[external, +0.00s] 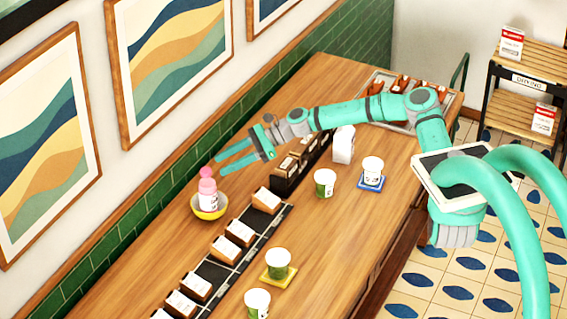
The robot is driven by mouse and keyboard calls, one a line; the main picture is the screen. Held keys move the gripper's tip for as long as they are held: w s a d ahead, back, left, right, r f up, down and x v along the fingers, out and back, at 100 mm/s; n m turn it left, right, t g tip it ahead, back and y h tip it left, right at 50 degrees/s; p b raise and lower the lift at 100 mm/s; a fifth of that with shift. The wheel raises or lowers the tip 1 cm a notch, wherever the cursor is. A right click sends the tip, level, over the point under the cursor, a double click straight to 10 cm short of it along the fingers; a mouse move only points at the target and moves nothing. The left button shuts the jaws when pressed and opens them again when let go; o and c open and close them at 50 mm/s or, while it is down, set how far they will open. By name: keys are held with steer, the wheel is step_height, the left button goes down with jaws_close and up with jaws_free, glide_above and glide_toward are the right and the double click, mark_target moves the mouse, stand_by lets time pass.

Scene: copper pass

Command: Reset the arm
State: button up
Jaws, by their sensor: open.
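My teal arm stretches leftward over the wooden counter (345,238) from the right. My gripper (226,164) is at its end, with two long teal fingers spread apart and nothing between them. It points left, toward the green tiled wall, and appears above the counter. In the picture the fingers lie just above a pink-topped bottle (208,190) standing in a yellow bowl (209,211). I cannot tell how high the gripper is over the counter.
A row of compartments holds cartons (240,233). Cups stand around it: one green-and-white cup (325,183), one on a blue coaster (371,188), one on a yellow coaster (278,281), one in front (257,303). A white carton (343,145) and a tray (450,103) are farther back.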

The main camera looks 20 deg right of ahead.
steer(key=shift+s+d+r, duration=0.1)
steer(key=shift+s+d, duration=0.05)
steer(key=shift+d, duration=0.1)
stand_by(0.4)
